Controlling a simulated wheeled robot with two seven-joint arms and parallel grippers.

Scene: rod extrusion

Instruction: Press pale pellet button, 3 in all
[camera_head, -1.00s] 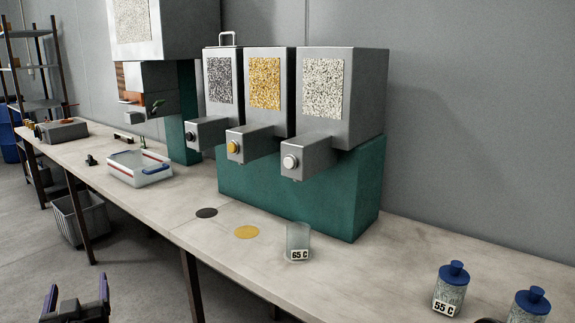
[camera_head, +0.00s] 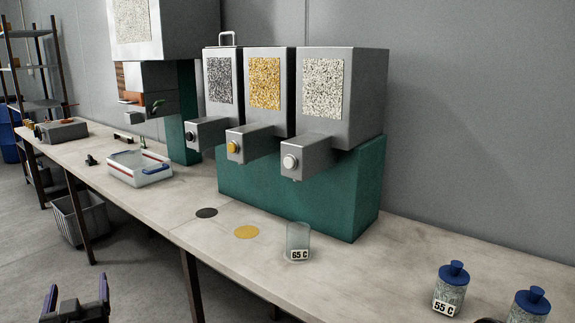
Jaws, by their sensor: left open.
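The pale pellet button (camera_head: 290,161) is a white round button on the front of the spout of the right-hand dispenser (camera_head: 368,95), whose panel shows pale pellets (camera_head: 322,87). A clear cup (camera_head: 298,240) labelled "65 C" stands upright on the table below that spout. My left gripper (camera_head: 76,296) is at the bottom left, open and empty, in front of the table and far from the button. My right gripper is not in view.
A yellow button (camera_head: 233,147) and a black button (camera_head: 190,136) sit on the neighbouring dispensers. Yellow (camera_head: 246,232) and dark (camera_head: 206,213) discs lie on the table (camera_head: 190,235). Blue-lidded jars (camera_head: 451,288) stand at right.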

